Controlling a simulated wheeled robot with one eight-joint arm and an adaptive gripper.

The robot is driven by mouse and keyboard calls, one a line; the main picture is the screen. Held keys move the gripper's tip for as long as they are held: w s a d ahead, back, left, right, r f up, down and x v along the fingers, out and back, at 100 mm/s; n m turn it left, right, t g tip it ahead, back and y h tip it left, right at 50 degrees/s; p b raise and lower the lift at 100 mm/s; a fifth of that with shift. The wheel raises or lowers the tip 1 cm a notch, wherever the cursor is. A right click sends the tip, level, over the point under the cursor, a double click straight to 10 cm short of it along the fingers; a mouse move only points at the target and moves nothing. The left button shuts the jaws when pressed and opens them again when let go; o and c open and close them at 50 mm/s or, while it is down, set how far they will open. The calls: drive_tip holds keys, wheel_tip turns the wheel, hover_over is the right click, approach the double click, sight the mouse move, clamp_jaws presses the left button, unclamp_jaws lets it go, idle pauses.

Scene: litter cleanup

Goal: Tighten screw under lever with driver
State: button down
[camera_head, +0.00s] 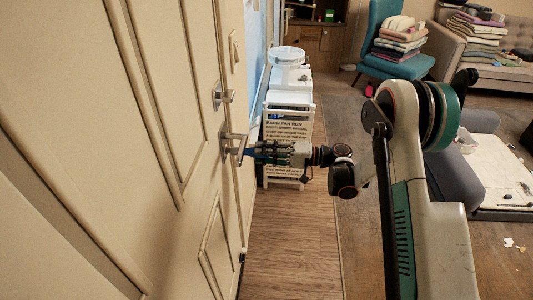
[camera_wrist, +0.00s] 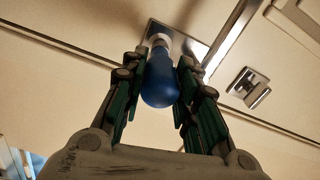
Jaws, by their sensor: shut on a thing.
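A metal lever (camera_head: 232,137) sticks out from the cream door. It also shows in the wrist view (camera_wrist: 232,36), running diagonally beside its metal plate (camera_wrist: 196,47). My gripper (camera_wrist: 167,72) is shut on the driver's blue handle (camera_wrist: 159,84). The driver points away from my wrist, toward the plate. A pale part at its far end meets the plate in the picture; whether it touches is unclear. In the head view my gripper (camera_head: 254,152) is just right of and below the lever. The screw is not visible, hidden by the driver or too small to see.
A second door fitting (camera_head: 222,95) sits above the lever. A white cart (camera_head: 290,103) with a text sign stands close behind my gripper. A teal chair (camera_head: 380,38) and a sofa (camera_head: 467,55) are farther back. Wood floor (camera_head: 290,240) is clear below my arm.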

drive_tip(key=shift+a, duration=0.65)
idle(0.4)
drive_tip(key=m, duration=1)
drive_tip(key=shift+m, duration=0.3)
drive_tip(key=m, duration=1.1)
drive_tip(key=shift+w, duration=0.1)
drive_tip(key=shift+d, duration=0.1)
